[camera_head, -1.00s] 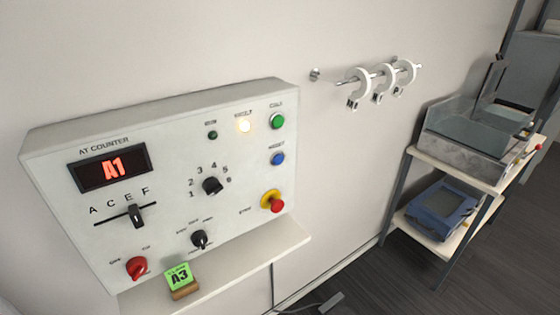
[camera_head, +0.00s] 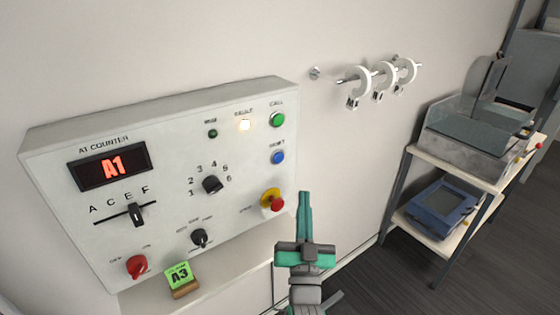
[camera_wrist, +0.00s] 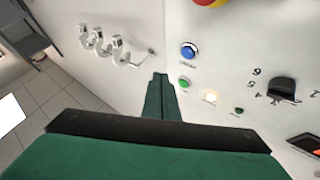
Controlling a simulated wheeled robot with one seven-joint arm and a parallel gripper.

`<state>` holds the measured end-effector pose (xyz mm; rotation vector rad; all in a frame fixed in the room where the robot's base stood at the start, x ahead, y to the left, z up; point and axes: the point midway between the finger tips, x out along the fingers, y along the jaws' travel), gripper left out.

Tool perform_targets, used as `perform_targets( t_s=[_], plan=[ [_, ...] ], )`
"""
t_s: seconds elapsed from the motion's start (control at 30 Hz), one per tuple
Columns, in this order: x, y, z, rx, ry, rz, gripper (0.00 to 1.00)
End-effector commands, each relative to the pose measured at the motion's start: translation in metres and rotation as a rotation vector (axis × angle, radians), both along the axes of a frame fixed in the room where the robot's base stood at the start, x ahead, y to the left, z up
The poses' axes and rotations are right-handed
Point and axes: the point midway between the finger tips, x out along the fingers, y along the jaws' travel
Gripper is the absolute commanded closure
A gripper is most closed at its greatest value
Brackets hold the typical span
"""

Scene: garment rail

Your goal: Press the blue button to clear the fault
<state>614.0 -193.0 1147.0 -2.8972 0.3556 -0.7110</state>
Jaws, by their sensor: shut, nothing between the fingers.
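The blue button (camera_head: 278,158) is on the right side of the white control panel (camera_head: 60,215), under the green button and above the red stop button. It also shows in the wrist view (camera_wrist: 189,50). A fault lamp (camera_head: 244,125) above it to the left glows warm white. My green gripper (camera_head: 304,197) is shut and empty, its fingers pointing up, below and to the right of the blue button. In the wrist view the fingertips (camera_wrist: 160,77) are apart from the blue button, which lies above and to their right.
A red stop button (camera_head: 277,204) on a yellow base sits close to the left of my fingers. The green button (camera_head: 277,119) is above the blue one. A rail with white rings (camera_head: 384,74) is on the wall. A shelf unit (camera_head: 453,163) holding trays stands at the right.

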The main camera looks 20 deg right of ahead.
Motion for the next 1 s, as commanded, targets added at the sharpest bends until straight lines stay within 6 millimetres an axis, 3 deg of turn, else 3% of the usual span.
perform_targets(
  t_s=[0.03, 0.2, 0.67, 1.0],
  plan=[
    [0.004, -0.005, 0.014, 0.001, -0.020, -0.002, 1.00],
    [0.010, -0.013, 0.034, 0.006, -0.045, -0.005, 1.00],
    [0.013, -0.013, 0.036, 0.006, -0.046, -0.005, 1.00],
    [0.046, 0.002, 0.036, 0.005, -0.048, 0.001, 1.00]
  ],
)
